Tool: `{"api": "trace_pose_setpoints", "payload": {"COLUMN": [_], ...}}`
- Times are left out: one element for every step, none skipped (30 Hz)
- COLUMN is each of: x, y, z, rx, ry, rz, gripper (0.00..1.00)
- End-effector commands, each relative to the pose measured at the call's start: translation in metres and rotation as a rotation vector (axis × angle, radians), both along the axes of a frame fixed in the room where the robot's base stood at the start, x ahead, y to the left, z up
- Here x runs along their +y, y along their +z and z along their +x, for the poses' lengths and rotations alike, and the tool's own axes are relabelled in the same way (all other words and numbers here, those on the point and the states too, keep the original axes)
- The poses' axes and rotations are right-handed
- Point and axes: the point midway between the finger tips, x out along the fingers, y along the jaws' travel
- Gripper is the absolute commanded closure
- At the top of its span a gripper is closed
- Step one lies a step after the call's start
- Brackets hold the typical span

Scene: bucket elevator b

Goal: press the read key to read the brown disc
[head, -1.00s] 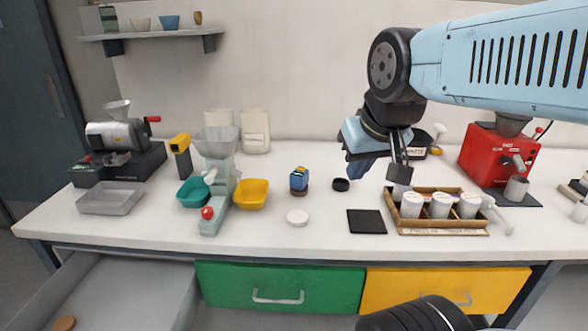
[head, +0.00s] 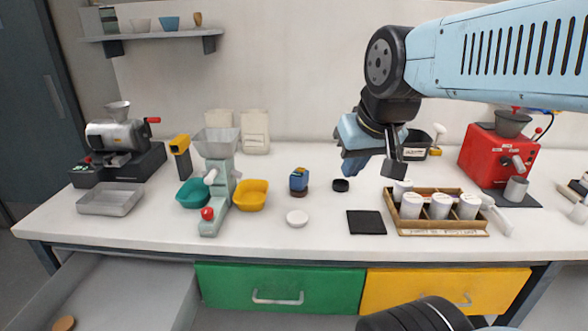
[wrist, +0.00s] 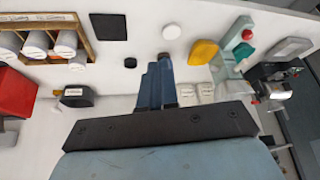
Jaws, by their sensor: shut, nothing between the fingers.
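A small blue reader (head: 299,178) stands upright in the middle of the table. The brown disc (head: 299,193) shows as a dark brown rim at its foot. The read key is too small to make out. My gripper (head: 348,171) is shut and empty, pointing down above the table, to the right of the reader and apart from it in the head view. In the wrist view my gripper (wrist: 152,68) covers part of the view around the reader; a brown patch, likely the disc (wrist: 165,57), shows beside the fingertips.
A black puck (head: 340,185) lies right of the reader, a white disc (head: 297,218) in front. A black mat (head: 366,222) and a wooden rack (head: 443,231) with white cups stand to the right. A yellow bowl (head: 250,195) and a pale green elevator (head: 214,220) are left.

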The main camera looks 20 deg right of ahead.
Motion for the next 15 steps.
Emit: {"api": "trace_pose_setpoints", "payload": {"x": [0.003,0.005,0.008,0.011,0.013,0.016,0.018,0.020,0.023,0.024,0.026,0.028,0.029,0.030,0.031], "y": [0.000,0.001,0.001,0.002,0.003,0.003,0.004,0.004,0.005,0.005,0.005,0.006,0.006,0.006,0.006], "z": [0.008,0.013,0.020,0.027,0.034,0.043,0.050,0.057,0.067,0.074,0.081,0.091,0.099,0.106,0.116], "rx": [0.001,0.001,0.001,-0.002,-0.005,-0.007,-0.011,-0.012,-0.018,-0.022,-0.025,-0.032,-0.036,-0.040,-0.046], "ry": [0.003,0.006,0.010,0.012,0.015,0.017,0.019,0.019,0.020,0.019,0.019,0.016,0.015,0.011,0.007], "rz": [0.018,0.028,0.047,0.064,0.078,0.100,0.116,0.133,0.153,0.168,0.182,0.202,0.215,0.230,0.248], "gripper": [1.00,1.00,1.00,1.00,1.00,1.00,1.00,1.00,1.00,1.00,1.00,1.00,1.00,1.00,1.00]}}
